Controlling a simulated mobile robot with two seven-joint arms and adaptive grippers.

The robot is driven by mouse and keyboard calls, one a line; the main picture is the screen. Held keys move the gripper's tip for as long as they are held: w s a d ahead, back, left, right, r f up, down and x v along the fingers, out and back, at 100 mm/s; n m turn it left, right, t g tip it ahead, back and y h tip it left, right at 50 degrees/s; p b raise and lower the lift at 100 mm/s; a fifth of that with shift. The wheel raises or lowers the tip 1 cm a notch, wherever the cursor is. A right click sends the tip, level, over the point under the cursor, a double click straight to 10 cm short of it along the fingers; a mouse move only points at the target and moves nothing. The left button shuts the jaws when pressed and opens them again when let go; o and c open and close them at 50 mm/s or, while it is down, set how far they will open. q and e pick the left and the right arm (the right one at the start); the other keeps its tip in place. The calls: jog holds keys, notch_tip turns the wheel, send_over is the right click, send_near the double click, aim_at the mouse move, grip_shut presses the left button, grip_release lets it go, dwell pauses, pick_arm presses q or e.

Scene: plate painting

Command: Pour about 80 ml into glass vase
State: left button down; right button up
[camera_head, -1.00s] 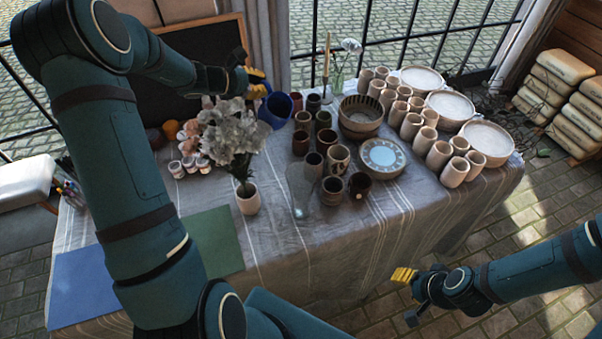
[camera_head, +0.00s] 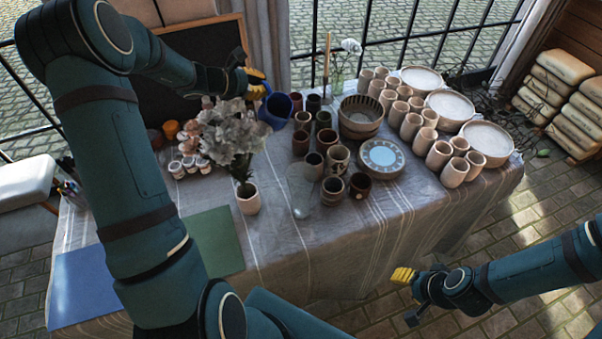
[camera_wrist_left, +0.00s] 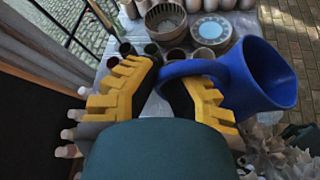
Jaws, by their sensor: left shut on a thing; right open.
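A blue jug (camera_head: 275,110) is held above the back left of the table, near the flowers. My left gripper (camera_head: 257,84) is shut on its handle, which shows between the yellow fingers in the left wrist view, with the jug body (camera_wrist_left: 262,75) to the right. I cannot see what is inside it. A clear glass vessel (camera_head: 300,192) stands at the table's front middle, apart from the jug. A small clear vase with a white flower (camera_head: 337,80) stands at the back. My right gripper (camera_head: 403,296) is open and empty, off the table's front right.
Dark cups (camera_head: 301,143), a bowl (camera_head: 360,118) and a blue-patterned plate (camera_head: 382,156) crowd the middle. Pale cups (camera_head: 439,155) fill the right. Green (camera_head: 215,240) and blue (camera_head: 88,285) mats lie front left.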

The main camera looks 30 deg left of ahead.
pick_arm(q)
jog(key=shift+w+a+f, duration=0.15)
jog(key=shift+a+f, duration=0.05)
jog(key=w+a+f+n+h+b, duration=0.1)
jog(key=f+b, duration=0.3)
jog(key=f, duration=0.6)
jog(key=w+a+f+n+g+h+b, duration=0.1)
jog(key=f+b, duration=0.3)
jog(key=f, duration=0.7)
jog(key=shift+w+a+f+n+h+b, duration=0.2)
jog(key=shift+a+n+h+b, duration=0.25)
jog(key=shift+n, duration=0.45)
